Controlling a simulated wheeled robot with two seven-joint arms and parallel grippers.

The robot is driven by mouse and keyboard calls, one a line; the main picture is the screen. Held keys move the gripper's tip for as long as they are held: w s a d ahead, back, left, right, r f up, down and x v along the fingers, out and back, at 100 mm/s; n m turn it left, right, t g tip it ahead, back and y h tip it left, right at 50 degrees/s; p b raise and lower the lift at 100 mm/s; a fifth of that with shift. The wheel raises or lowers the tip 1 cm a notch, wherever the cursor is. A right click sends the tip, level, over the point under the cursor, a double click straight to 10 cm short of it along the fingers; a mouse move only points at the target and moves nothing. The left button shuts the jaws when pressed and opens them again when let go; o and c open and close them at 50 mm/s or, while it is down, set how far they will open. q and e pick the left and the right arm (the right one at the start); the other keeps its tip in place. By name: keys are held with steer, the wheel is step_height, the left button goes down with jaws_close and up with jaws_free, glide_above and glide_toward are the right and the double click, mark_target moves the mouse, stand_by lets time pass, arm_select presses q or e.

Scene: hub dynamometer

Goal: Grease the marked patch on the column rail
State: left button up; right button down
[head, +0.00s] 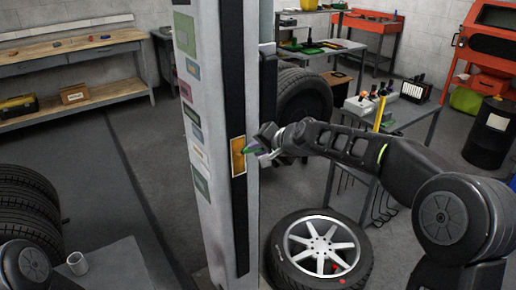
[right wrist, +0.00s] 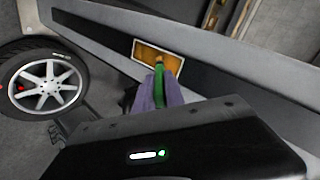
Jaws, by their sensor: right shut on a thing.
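The column rail (head: 233,100) is a dark strip running up the tall grey column. The marked patch (head: 238,156) is an amber rectangle with a pale border on the rail; it also shows in the right wrist view (right wrist: 146,50). My right gripper (head: 263,146) is just right of the patch, shut on a green-handled brush (right wrist: 159,88). The brush's tan tip lies over the lower middle of the patch in the right wrist view and appears to meet it; firm contact cannot be told. The fingers look purple there. My left gripper is not in view.
A wheel with a silver rim (head: 320,249) lies on the floor right of the column.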

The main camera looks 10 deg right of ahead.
steer(key=shift+f+b, duration=0.65)
steer(key=shift+f, duration=0.45)
steer(key=shift+f+b, duration=1.65)
steer(key=shift+f, duration=0.2)
step_height(320, 180, down, 4)
steer(key=b, duration=0.3)
steer(key=shift+r, duration=0.2)
